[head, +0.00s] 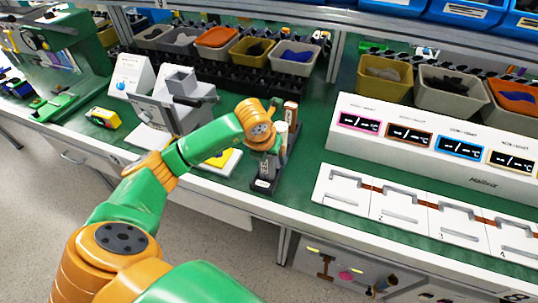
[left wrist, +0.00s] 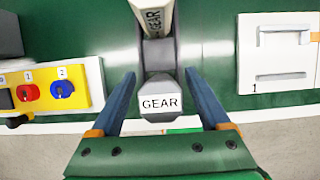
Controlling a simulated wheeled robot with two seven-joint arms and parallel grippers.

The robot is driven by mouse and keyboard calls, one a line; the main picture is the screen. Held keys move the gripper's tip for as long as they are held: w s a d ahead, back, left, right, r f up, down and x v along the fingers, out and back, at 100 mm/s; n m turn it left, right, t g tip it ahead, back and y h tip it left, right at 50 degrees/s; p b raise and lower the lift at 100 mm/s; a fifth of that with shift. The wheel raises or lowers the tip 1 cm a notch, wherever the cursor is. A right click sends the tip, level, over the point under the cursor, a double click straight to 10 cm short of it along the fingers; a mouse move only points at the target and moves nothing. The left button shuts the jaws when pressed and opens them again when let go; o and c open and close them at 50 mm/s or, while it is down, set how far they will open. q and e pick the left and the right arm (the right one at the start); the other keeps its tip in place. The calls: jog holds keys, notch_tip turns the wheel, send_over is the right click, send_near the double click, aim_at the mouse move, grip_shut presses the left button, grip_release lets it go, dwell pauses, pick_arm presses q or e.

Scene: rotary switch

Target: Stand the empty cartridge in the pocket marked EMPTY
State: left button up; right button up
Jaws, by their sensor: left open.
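My left gripper (head: 266,160) is over the front part of a dark holder (head: 264,186) on the green bench. In the left wrist view its blue fingers (left wrist: 160,74) are open, with nothing held between them. The holder's sloped front face (left wrist: 159,104) carries a white GEAR label and lies between the fingers. A pale and brown upright piece marked GEAR (left wrist: 153,20) stands farther back in the holder; a brown and white upright piece (head: 290,113) shows there in the head view. No EMPTY marking is readable, and my arm hides part of the holder.
A yellow panel (left wrist: 44,89) with red and blue knobs is left of the holder. Grey equipment (head: 180,103) stands left, with bins (head: 294,57) behind. Green bench shows between holder and drawers.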

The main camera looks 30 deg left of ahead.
pick_arm(q)
jog(key=shift+r, duration=0.25)
jog(key=v, duration=1.1)
jog(key=shift+s+r, duration=0.3)
